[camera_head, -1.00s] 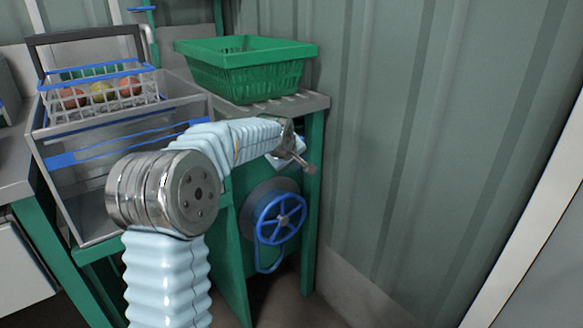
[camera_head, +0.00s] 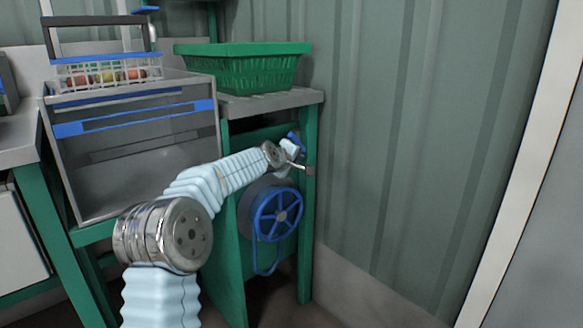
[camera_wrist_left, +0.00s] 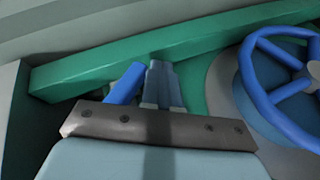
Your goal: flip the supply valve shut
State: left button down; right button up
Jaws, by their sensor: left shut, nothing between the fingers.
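A blue lever (camera_head: 294,136), which looks like the supply valve's handle, shows at the upper right of the green stand, mostly hidden by my left gripper. In the left wrist view, the blue lever (camera_wrist_left: 124,84) slants just left of my gripper's fingers, close beside them; I cannot tell whether they touch. My left gripper (camera_head: 290,148) reaches to the stand's right side. In the left wrist view, my left gripper (camera_wrist_left: 161,82) has its fingers together with nothing between them. The valve body is hidden. My right gripper is not in view.
A blue handwheel (camera_head: 278,215) sits below the gripper, and right of it in the wrist view. A green crate (camera_head: 243,68) stands on the stand's top (camera_head: 270,103). A grey bin (camera_head: 140,165) and a wire basket of tomatoes (camera_head: 108,75) are left. A corrugated wall (camera_head: 400,150) closes the right.

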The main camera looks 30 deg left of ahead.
pick_arm(q)
jog(key=shift+w+d+f, duration=0.1)
jog(key=shift+w+d, duration=0.15)
jog(key=shift+w, duration=0.4)
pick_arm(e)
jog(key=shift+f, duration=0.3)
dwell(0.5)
pick_arm(q)
jog(key=shift+f+b, duration=0.1)
jog(key=shift+b, duration=0.3)
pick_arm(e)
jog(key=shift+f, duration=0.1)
